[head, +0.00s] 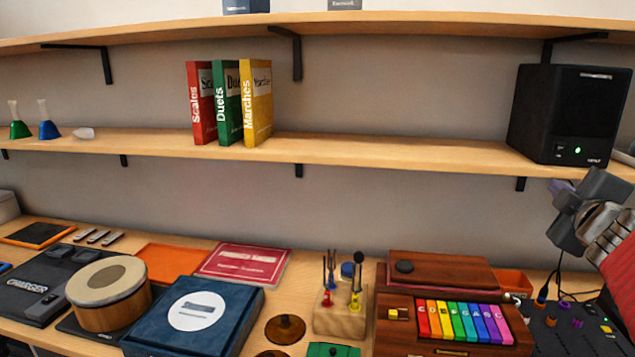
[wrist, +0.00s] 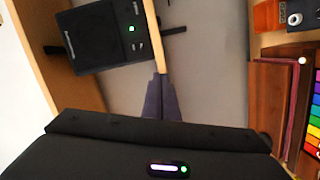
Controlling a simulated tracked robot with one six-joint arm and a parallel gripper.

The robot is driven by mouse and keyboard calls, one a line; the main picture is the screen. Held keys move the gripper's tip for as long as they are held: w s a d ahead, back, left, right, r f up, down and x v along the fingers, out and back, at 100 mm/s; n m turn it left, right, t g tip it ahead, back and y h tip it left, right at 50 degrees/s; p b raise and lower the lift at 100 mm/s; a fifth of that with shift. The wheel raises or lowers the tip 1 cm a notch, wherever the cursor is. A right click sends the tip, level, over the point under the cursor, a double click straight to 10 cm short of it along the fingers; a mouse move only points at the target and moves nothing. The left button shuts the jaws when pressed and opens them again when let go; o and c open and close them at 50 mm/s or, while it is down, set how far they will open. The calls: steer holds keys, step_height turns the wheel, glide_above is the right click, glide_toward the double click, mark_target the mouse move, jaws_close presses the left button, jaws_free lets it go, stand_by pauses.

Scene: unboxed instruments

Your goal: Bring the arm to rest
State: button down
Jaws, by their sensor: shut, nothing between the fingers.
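My gripper (head: 562,190) is at the right edge of the head view, raised in front of the wall below the black speaker and above the mixer. Its two purple-grey fingers also show in the wrist view (wrist: 160,90), closed together with nothing between them. My red and grey arm enters from the right edge, and most of it is out of view.
The black speaker (head: 570,115) stands on the middle shelf (head: 390,152), close above my gripper. Below are a mixer (head: 570,325) with cables, rainbow keys (head: 460,320) and an orange tray (head: 514,283). Coloured books (head: 230,103) stand further left on the shelf.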

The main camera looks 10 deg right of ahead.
steer(key=s+a+f+m+g+y, duration=0.2)
steer(key=s+a+f, duration=0.4)
steer(key=a, duration=0.5)
steer(key=s+a+f+m+g+y, duration=0.3)
steer(key=s+a+f, duration=0.3)
steer(key=a+f, duration=0.5)
steer(key=s+a+f+m+g+y, duration=0.2)
steer(key=s+a+f, duration=0.4)
steer(key=a, duration=0.7)
step_height(320, 180, down, 3)
steer(key=m+g, duration=0.1)
steer(key=g, duration=0.1)
steer(key=shift+s+a+g+y, duration=0.15)
steer(key=shift+s+g+y, duration=0.1)
steer(key=shift+g+y, duration=0.15)
steer(key=shift+r, duration=0.1)
